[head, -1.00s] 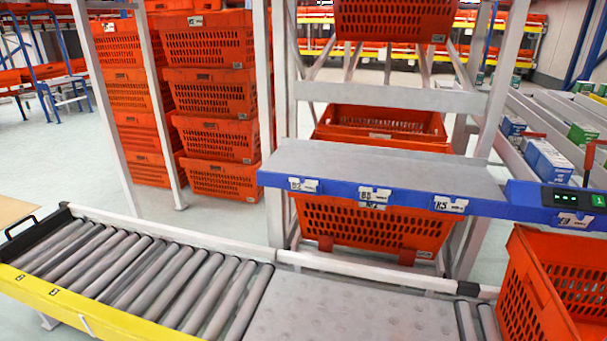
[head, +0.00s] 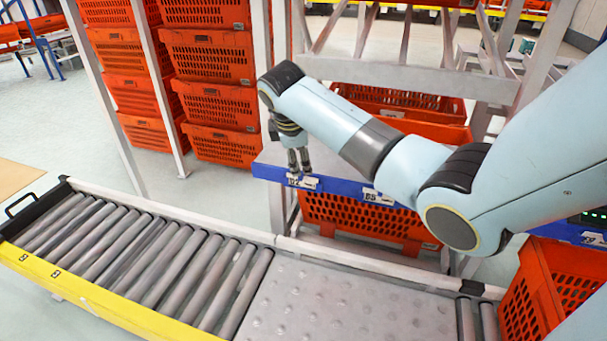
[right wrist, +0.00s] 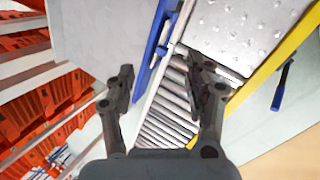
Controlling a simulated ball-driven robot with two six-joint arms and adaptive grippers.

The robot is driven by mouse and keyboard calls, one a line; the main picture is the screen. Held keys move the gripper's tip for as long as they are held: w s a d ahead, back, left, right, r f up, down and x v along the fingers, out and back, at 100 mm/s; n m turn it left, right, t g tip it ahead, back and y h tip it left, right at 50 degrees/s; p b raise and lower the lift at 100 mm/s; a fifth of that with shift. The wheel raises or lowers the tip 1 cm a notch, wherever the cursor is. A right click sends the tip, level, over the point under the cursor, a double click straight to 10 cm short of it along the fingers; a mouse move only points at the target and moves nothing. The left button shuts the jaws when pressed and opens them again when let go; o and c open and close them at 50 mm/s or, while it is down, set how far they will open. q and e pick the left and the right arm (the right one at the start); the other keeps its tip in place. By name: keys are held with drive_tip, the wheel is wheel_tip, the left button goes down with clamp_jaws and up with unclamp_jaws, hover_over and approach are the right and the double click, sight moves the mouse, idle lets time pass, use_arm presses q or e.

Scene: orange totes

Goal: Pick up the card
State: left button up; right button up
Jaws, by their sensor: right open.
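A small white card (head: 301,182) marked with black characters is on the blue front edge of the grey shelf (head: 268,160), at its left end. My right gripper (head: 299,168) comes in from the right and points down at that edge, its fingers just above and close to the card. I cannot tell whether they touch it. In the right wrist view my right gripper (right wrist: 164,80) is open with nothing seen between its fingers. The blue edge (right wrist: 150,65) runs between them. A second white card (head: 377,197) is further right on the edge. My left gripper is not in view.
A roller conveyor (head: 140,250) with a yellow rail and a grey studded plate (head: 350,305) lies in front of the shelf. Orange totes (head: 210,100) are stacked behind, one (head: 370,225) sits below the shelf, and another (head: 535,290) stands at right.

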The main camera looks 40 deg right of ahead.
sight(305, 181)
drive_tip(key=x, duration=0.2)
drive_tip(key=b+x, duration=0.1)
drive_tip(key=x, duration=0.4)
drive_tip(key=shift+w+a+f+b, duration=0.25)
drive_tip(key=shift+w+f+b, duration=0.15)
drive_tip(key=shift+f, duration=0.1)
drive_tip(key=shift+d+f, duration=0.1)
drive_tip(key=shift+f, duration=0.1)
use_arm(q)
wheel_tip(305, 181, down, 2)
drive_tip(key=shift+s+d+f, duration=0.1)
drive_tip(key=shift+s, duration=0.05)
use_arm(e)
drive_tip(key=c, duration=1)
